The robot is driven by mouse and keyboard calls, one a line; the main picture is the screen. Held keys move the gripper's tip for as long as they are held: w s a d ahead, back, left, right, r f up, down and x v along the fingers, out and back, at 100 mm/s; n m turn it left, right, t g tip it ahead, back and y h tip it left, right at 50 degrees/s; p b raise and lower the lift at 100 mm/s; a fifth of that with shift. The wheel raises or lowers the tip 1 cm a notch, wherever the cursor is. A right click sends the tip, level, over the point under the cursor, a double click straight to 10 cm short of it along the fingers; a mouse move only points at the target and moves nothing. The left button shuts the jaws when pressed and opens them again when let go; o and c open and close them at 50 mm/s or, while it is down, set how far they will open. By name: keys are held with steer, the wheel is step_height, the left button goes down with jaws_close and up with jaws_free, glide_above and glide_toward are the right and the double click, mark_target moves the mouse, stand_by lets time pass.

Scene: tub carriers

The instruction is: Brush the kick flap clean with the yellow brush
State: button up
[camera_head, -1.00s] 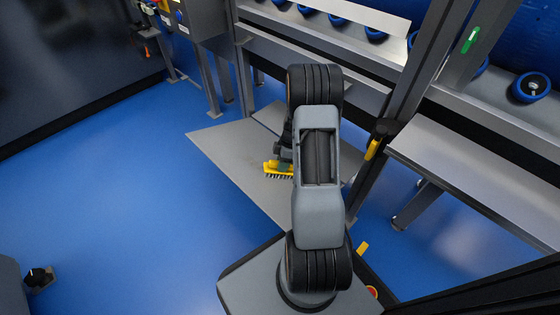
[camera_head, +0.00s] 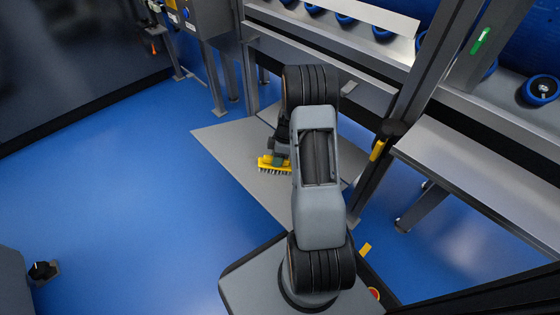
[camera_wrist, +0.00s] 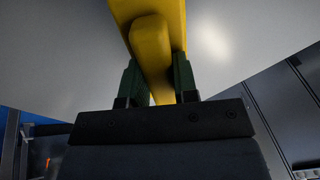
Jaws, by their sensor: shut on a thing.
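The yellow brush (camera_head: 274,165) is in my gripper (camera_head: 281,157), over the grey kick flap (camera_head: 225,137). Its bristles point down at the flap; I cannot tell whether they touch it. In the wrist view my gripper (camera_wrist: 160,82) is shut, with its two green fingers on either side of the handle of the yellow brush (camera_wrist: 152,45). The flap (camera_wrist: 60,50) fills much of the wrist view behind the brush. In the head view my arm hides the right part of the flap. I make out no clear dirt on the part that shows.
A grey frame post (camera_head: 408,95) stands right of my arm. A shelf (camera_head: 480,170) juts out at the right, and a rail with blue rollers (camera_head: 382,30) runs along the back. The blue floor (camera_head: 110,190) is clear to the left.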

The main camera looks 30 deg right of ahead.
steer(key=shift+w+a+f+b, duration=0.1)
steer(key=shift+w+a+b, duration=0.1)
steer(key=shift+w, duration=0.65)
steer(key=shift+w+a+f+b, duration=0.1)
steer(key=shift+w+a+b, duration=0.1)
steer(key=shift+w, duration=0.6)
steer(key=shift+w+a+f+b, duration=0.1)
steer(key=shift+w+a+b, duration=0.1)
steer(key=shift+w, duration=0.65)
steer(key=shift+w+a+r+b, duration=0.15)
steer(key=shift+w+b, duration=0.05)
steer(key=shift+w, duration=1.1)
steer(key=shift+w+a+r+b, duration=0.15)
steer(key=shift+w, duration=1.1)
steer(key=shift+w+a+f+b, duration=0.1)
steer(key=shift+w+a+b, duration=0.1)
steer(key=shift+w, duration=0.6)
steer(key=shift+w+a+f+b, duration=0.1)
steer(key=shift+w+b, duration=0.05)
steer(key=shift+w, duration=0.65)
steer(key=shift+w+a+r, duration=0.1)
